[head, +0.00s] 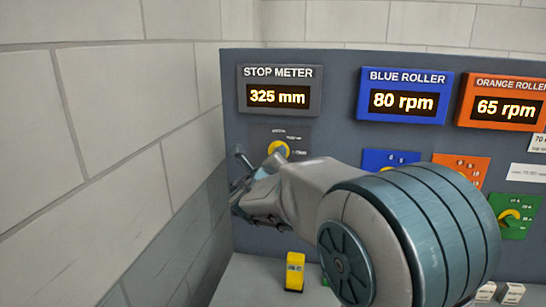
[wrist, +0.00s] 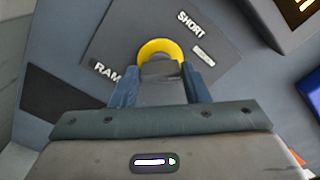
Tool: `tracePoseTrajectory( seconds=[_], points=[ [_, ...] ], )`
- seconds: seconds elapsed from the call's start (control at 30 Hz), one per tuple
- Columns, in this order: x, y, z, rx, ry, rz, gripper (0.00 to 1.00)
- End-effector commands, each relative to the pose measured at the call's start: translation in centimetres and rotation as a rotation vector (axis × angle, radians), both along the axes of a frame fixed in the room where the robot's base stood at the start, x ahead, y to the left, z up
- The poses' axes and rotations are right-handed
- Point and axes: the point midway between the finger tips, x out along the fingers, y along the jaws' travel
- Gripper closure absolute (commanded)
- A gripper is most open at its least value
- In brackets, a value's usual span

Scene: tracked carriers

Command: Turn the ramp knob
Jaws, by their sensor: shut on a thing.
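The ramp knob is yellow and round and sits on a dark grey plate on the panel. It shows in the head view (head: 279,148), partly behind my arm, and in the wrist view (wrist: 160,46). The plate (wrist: 113,42) carries the labels "RAM…", cut off by my gripper, and "SHORT" at the upper right. My gripper (wrist: 160,68) is shut on the knob, with a blue finger on each side of its grey front part. In the head view my gripper (head: 256,172) is at the knob, its fingertips partly hidden.
The stop meter (head: 278,73) above reads 325 mm. The blue roller display (head: 405,80) reads 80 rpm and the orange one (head: 503,83) 65 rpm. Blue (head: 376,158), orange (head: 470,163) and green (head: 518,229) knob plates lie right. A yellow block (head: 295,272) stands below. A wall is close on the left.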

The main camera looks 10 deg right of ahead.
Motion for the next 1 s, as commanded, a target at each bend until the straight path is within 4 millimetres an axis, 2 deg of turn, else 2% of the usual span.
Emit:
tracePoseTrajectory(
  seconds=[0.47, 0.5, 0.57, 0.6, 0.87, 1.0],
  points=[
    [0.01, 0.10, -0.02, -0.018, 0.007, 0.002, 0.81],
    [0.01, 0.10, -0.02, -0.018, 0.007, 0.002, 0.55],
    [0.01, 0.09, -0.01, -0.018, 0.007, 0.001, 0.39],
    [0.01, 0.08, -0.02, -0.018, 0.007, 0.001, 0.36],
    [-0.05, 0.01, -0.02, -0.017, 0.007, 0.000, 0.36],
    [-0.85, 0.40, -0.07, -0.016, 0.006, 0.001, 0.36]
  ],
)
